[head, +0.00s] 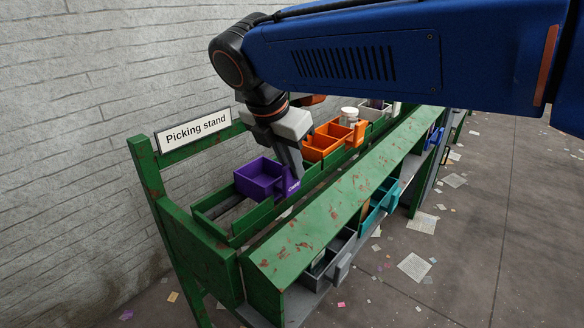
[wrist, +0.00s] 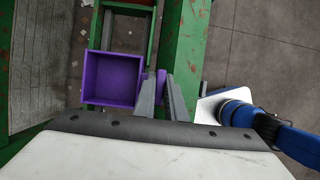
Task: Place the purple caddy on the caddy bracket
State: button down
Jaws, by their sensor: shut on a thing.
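The purple caddy (head: 262,178) is an open, empty square box with a labelled tab on its right side. It sits level at the near end of the green picking stand; I cannot tell whether it rests on the rails or hangs just above them. My gripper (head: 294,172) points down and is shut on that tab. In the wrist view the caddy (wrist: 112,78) lies left of the gripper fingers (wrist: 162,98), over green rails. I cannot clearly pick out the caddy bracket; an open green frame (head: 212,226) lies below and around the caddy.
An orange caddy (head: 322,143) stands farther along the stand, with a white container (head: 349,114) and a grey caddy (head: 375,109) behind it. Grey (head: 335,257) and teal (head: 378,205) bins sit on the lower shelf. A "Picking stand" sign (head: 193,131) rises at the left.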

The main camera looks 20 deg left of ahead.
jog(key=shift+f, duration=0.5)
jog(key=c, duration=1.8)
grip_release()
jog(key=v, duration=1.2)
